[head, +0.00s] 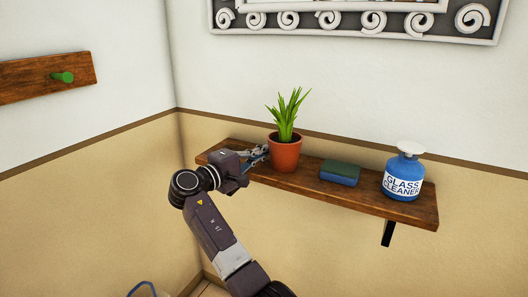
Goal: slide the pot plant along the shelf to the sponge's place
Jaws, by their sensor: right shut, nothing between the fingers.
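The pot plant (285,150), a terracotta pot with spiky green leaves, stands upright on the wooden shelf (318,195), left of its middle. The sponge (340,173), blue with a dark green top, lies flat on the shelf to the right of the pot, with a small gap between them. My right gripper (261,153) is shut and empty, at the pot's left side near the shelf's left end. Its fingertips are at or very close to the pot; I cannot tell whether they touch. My left gripper is not in view.
A blue glass cleaner bottle (404,174) with a white cap stands right of the sponge, near the shelf's right end. The wall is close behind the shelf. A wooden peg rail (35,84) with a green peg hangs on the left wall.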

